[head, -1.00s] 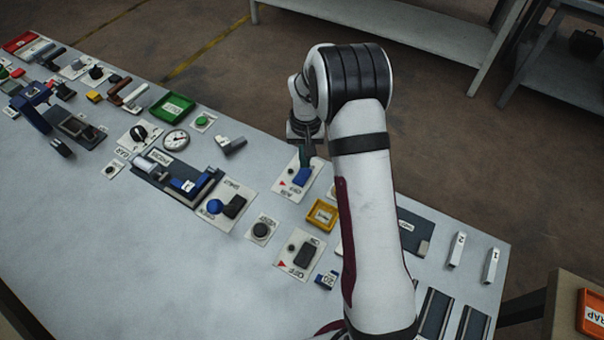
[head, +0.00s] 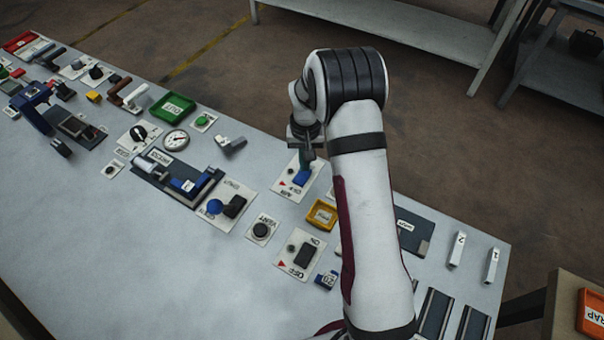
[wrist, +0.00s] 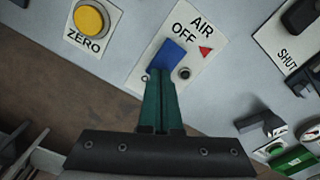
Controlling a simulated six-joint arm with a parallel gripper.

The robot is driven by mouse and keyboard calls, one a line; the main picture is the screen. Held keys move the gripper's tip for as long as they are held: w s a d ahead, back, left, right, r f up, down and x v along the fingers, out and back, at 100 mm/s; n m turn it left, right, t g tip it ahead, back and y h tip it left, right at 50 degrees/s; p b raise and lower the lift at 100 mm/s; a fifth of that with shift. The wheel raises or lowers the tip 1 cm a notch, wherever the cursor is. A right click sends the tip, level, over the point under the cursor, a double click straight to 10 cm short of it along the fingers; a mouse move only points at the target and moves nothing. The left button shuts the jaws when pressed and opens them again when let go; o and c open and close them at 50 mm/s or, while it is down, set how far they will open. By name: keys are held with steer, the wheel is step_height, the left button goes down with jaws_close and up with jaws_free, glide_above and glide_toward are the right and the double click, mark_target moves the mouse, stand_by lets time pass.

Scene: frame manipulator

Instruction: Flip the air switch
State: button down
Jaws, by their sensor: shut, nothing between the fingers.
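The air switch is a white plate (wrist: 203,42) marked AIR and OFF with a red arrow and a blue lever (wrist: 168,57). In the head view its blue lever (head: 302,178) is just below my gripper. My gripper (wrist: 161,74) has its green fingers shut together and empty. Its tips are at the near end of the blue lever in the wrist view and cover part of the plate. I cannot tell whether they touch the lever. In the head view my gripper (head: 305,166) points down at the plate.
A yellow ZERO button (wrist: 88,19) is beside the plate in the wrist view. A panel marked SHUT (wrist: 287,57) is on the other side. The table's front left is clear.

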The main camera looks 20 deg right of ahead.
steer(key=shift+f, duration=0.5)
step_height(320, 180, up, 7)
steer(key=shift+f, duration=0.15)
stand_by(0.7)
steer(key=s+a+r+m, duration=0.1)
steer(key=s+a+r, duration=0.3)
steer(key=s+r, duration=0.95)
steer(key=s+a+y, duration=0.1)
steer(key=s, duration=0.8)
steer(key=s+a+m, duration=0.1)
steer(key=s+a, duration=0.1)
steer(key=s, duration=0.7)
steer(key=shift+s+a+m+y, duration=0.3)
steer(key=shift+s+y, duration=0.1)
